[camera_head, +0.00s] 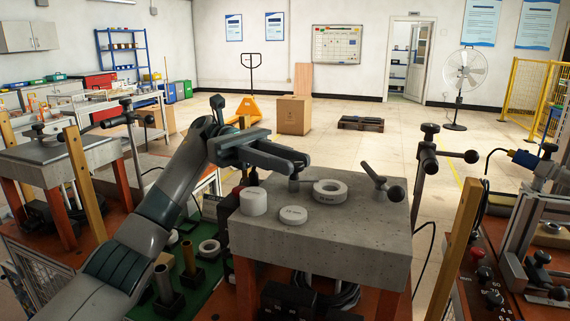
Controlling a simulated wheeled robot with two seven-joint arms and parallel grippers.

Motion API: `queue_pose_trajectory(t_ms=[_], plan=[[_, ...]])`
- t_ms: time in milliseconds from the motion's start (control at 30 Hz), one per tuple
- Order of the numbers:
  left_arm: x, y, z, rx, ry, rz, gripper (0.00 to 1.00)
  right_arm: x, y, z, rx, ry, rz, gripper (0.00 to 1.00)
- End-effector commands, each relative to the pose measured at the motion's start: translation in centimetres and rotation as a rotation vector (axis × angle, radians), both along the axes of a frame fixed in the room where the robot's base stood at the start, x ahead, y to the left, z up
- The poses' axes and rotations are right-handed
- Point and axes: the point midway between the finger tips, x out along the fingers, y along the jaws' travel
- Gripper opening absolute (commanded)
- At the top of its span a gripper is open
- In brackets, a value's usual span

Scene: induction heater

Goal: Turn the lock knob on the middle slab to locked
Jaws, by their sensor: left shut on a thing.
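The middle slab (330,238) is a thick grey block in the centre foreground. My left gripper (297,160) reaches over its back left part, shut on the top of a small dark knob (294,184) that stands on the slab. The fingers hide most of this knob, so I cannot tell how far it is turned. A second dark knob with a ball-ended lever (382,184) stands free at the slab's back right. My right gripper is not in view.
A white cylinder (253,201), a flat white disc (293,215) and a white ring (330,191) rest on the slab. A dark upright clamp (429,160) stands to its right. Another slab (60,160) is at left; a control panel (485,275) is at lower right.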

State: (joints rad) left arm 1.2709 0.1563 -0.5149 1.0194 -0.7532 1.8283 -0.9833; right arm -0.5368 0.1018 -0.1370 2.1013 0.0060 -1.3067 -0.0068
Motion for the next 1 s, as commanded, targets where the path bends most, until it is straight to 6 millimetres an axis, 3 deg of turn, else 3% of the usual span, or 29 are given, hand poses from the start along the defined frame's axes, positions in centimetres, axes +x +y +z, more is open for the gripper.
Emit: queue_pose_trajectory(t_ms=[367,400,467,1000], plan=[[0.03,0.00,0.12,-0.001,0.000,-0.005,0.04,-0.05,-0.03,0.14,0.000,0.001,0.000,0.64],[0.03,0.00,0.11,-0.001,0.000,-0.005,0.28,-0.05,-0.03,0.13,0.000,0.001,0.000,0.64],[0.03,0.00,0.11,-0.001,0.000,-0.005,0.43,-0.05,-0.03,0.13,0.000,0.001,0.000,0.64],[-0.19,0.31,-0.09,-0.001,-0.001,-0.005,0.43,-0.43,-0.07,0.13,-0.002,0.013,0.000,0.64]])
